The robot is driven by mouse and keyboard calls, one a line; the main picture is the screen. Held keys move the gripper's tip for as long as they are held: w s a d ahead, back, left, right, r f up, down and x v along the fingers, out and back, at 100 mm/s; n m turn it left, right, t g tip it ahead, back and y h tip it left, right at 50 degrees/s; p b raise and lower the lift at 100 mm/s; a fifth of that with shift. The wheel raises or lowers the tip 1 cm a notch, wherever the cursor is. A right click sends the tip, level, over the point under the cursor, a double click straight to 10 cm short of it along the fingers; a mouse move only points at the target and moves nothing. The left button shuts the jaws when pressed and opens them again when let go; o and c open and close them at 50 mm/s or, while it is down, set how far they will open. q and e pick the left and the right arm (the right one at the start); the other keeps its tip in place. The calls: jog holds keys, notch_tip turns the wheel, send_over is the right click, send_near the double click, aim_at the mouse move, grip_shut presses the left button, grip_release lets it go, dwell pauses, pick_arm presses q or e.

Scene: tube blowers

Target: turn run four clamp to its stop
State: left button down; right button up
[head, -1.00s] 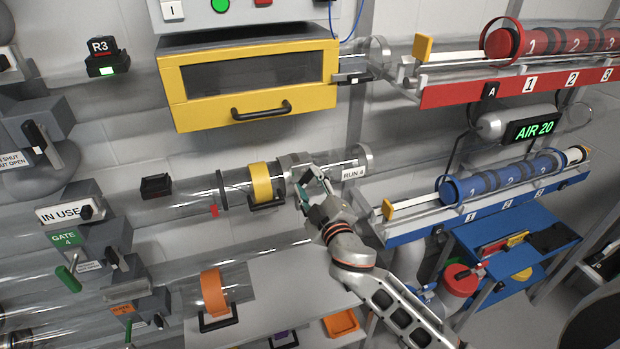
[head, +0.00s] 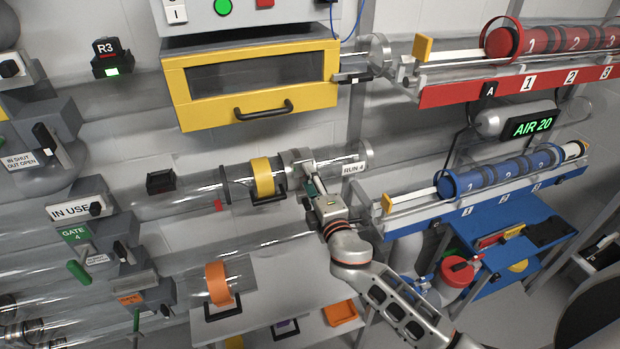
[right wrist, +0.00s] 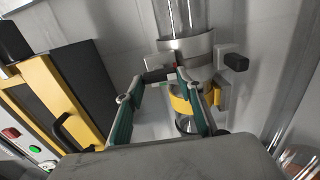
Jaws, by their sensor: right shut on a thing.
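The run four clamp (head: 293,159) is a grey metal collar around the clear tube, left of the RUN 4 label (head: 354,168). In the right wrist view the collar (right wrist: 190,46) is a bright ring with a dark handle (right wrist: 157,76) at its side. My right gripper (head: 309,184) is at the clamp's lower right. In the right wrist view its green-padded fingers (right wrist: 158,84) are shut on the dark handle. The fingers partly hide the handle in the head view. My left gripper is not in view.
A yellow band (head: 262,176) with a black handle sits on the tube left of the clamp. A yellow-framed box (head: 250,82) is above. The blue rack (head: 480,208) with blue carriers is to the right. An orange band (head: 218,284) is below.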

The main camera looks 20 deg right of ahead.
dwell(0.5)
jog(key=o, duration=1.1)
jog(key=shift+s, duration=0.1)
jog(key=s, duration=1.1)
jog(key=shift+s+d, duration=0.2)
jog(key=shift+s, duration=0.2)
jog(key=s+d+f+m+g, duration=0.1)
jog(key=s+f+m+g, duration=0.2)
jog(key=s+f+m, duration=0.4)
jog(key=s+f+m+g+y, duration=0.1)
jog(key=s+f+m+g, duration=0.3)
jog(key=s+f+m, duration=0.3)
jog(key=s+f, duration=0.5)
jog(key=f, duration=0.6)
jog(key=shift+s+d+f+y, duration=0.15)
jog(key=shift+d+f+y, duration=0.15)
jog(key=shift+d, duration=0.1)
